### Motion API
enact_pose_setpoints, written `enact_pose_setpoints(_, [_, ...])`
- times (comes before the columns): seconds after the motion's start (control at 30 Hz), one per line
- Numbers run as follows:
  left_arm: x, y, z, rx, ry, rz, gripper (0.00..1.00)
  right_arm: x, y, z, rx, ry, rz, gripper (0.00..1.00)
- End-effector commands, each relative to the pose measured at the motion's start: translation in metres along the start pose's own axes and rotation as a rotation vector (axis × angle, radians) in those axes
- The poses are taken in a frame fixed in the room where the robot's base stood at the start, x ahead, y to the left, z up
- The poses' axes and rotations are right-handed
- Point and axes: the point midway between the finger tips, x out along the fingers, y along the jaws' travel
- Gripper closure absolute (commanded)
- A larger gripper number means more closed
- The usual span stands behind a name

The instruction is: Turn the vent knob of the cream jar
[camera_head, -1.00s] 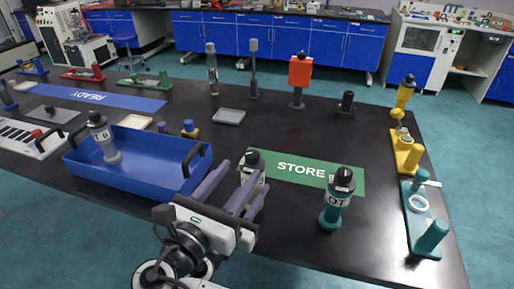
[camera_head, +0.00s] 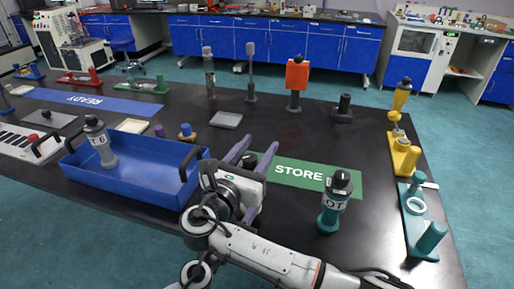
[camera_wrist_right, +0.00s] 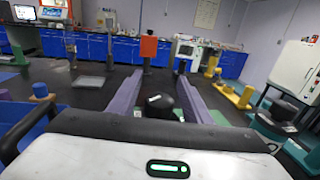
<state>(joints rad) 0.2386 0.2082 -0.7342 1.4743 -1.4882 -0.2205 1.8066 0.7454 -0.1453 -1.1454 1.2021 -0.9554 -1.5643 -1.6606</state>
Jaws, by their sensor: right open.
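The cream jar is mostly hidden behind my right gripper in the head view. Its black vent knob (camera_head: 250,158) shows between the fingers. My right gripper (camera_head: 258,144) is open, with its purple fingers on either side of the knob. In the right wrist view the dark knob (camera_wrist_right: 160,103) sits between the two open fingers (camera_wrist_right: 160,78), with a small pale label on it. I cannot tell whether the fingers touch the jar. My left gripper is not in view.
A blue tray (camera_head: 120,180) holding a grey jar (camera_head: 102,148) stands left of my gripper. A teal jar (camera_head: 334,205) stands to the right, by the green STORE mat (camera_head: 300,173). Yellow (camera_head: 403,158) and teal (camera_head: 417,222) fixtures line the right edge.

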Motion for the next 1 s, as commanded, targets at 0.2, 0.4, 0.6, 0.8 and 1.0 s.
enact_pose_setpoints(0.2, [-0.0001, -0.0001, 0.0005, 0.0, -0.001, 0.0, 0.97, -0.0001, -0.0002, 0.0001, 0.0, -0.001, 0.0, 0.74])
enact_pose_setpoints(0.4, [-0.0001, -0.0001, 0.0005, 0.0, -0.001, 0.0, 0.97, -0.0003, -0.0002, 0.0001, 0.0, -0.001, -0.002, 0.97])
enact_pose_setpoints(0.6, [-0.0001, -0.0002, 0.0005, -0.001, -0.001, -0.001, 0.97, 0.0, -0.002, 0.0008, 0.001, 0.0, -0.078, 0.97])
enact_pose_setpoints(0.8, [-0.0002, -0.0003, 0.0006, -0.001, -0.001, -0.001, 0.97, -0.0006, -0.0052, 0.0006, 0.001, -0.001, -0.134, 0.97])
enact_pose_setpoints(1.0, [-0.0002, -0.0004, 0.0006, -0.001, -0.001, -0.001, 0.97, -0.0008, -0.0053, 0.0006, 0.0, -0.001, -0.134, 0.97])
